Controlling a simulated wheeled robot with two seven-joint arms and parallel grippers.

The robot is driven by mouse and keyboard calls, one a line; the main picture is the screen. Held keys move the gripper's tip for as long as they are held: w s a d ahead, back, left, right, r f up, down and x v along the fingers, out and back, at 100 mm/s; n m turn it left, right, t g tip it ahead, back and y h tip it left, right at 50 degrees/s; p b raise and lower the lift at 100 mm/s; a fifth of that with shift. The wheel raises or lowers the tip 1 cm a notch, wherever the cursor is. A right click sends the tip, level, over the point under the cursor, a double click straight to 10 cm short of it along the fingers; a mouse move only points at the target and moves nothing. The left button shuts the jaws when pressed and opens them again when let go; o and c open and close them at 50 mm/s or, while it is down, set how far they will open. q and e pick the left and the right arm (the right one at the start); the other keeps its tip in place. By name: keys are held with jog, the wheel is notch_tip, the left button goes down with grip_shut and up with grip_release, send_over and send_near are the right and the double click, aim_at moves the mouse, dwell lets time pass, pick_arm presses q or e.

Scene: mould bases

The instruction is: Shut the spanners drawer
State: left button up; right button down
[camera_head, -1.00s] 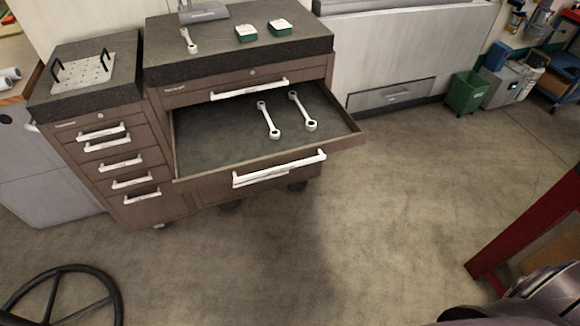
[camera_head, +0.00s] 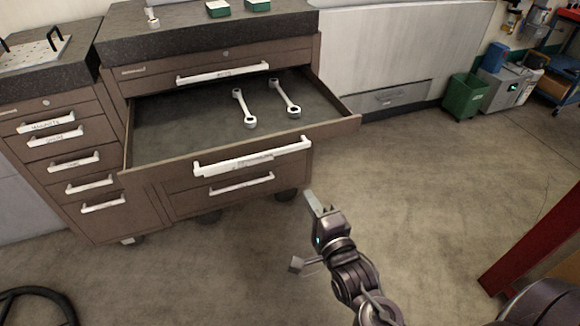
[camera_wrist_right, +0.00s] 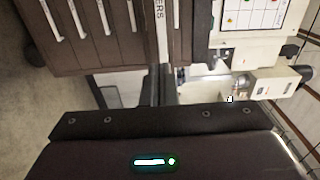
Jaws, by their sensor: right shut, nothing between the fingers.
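The spanners drawer (camera_head: 180,125) is pulled well out of the brown cabinet, below a shut top drawer. Two silver spanners (camera_head: 244,108) (camera_head: 285,98) lie in it. Its white handle (camera_head: 252,156) runs along the drawer front. My right gripper (camera_head: 314,201) is shut and empty, in front of the cabinet, below and just right of the handle in the head view, with a visible gap from it. In the right wrist view, a white strip with the letters "ERS" (camera_wrist_right: 161,28) shows beyond the fingers. My left gripper is not in view.
A shut lower drawer with a white handle (camera_head: 242,184) is under the open one. A narrower cabinet with several shut drawers (camera_head: 75,160) stands at left. A green bin (camera_head: 465,95) is at the back right. The floor (camera_head: 410,190) in front is clear. A red post (camera_head: 540,240) stands at right.

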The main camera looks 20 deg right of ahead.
aim_at(284, 152)
jog(key=w, duration=1.3)
jog(key=shift+w+r+p, duration=0.1)
jog(key=shift+w+p, duration=0.2)
jog(key=shift+p, duration=0.05)
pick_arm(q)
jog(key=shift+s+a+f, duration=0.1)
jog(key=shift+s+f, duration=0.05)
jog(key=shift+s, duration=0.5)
pick_arm(e)
jog(key=shift+w, duration=0.15)
jog(key=shift+w, duration=0.1)
